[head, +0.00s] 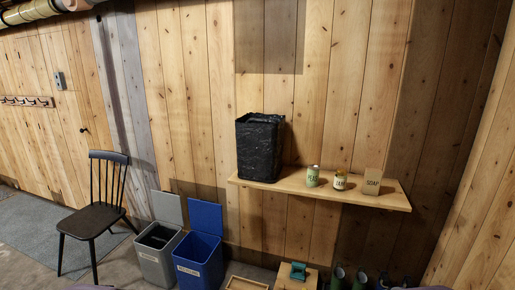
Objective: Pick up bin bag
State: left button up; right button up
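A black bin bag (259,148) stands upright on the left end of a wooden wall shelf (300,189). It looks box-shaped, with a wrinkled, shiny surface and an open top. Nothing is touching it except the shelf below. Neither of my grippers shows in the head view, so I cannot see whether they are open or shut.
On the shelf, right of the bag, are a pea can (313,176), a jam jar (340,180) and a soap box (373,182). Below stand a grey bin (157,262) and a blue bin (200,262), lids raised. A black chair (91,219) stands left.

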aim_at(260, 137)
jog(key=i+j, duration=1.6)
jog(key=j, duration=0.1)
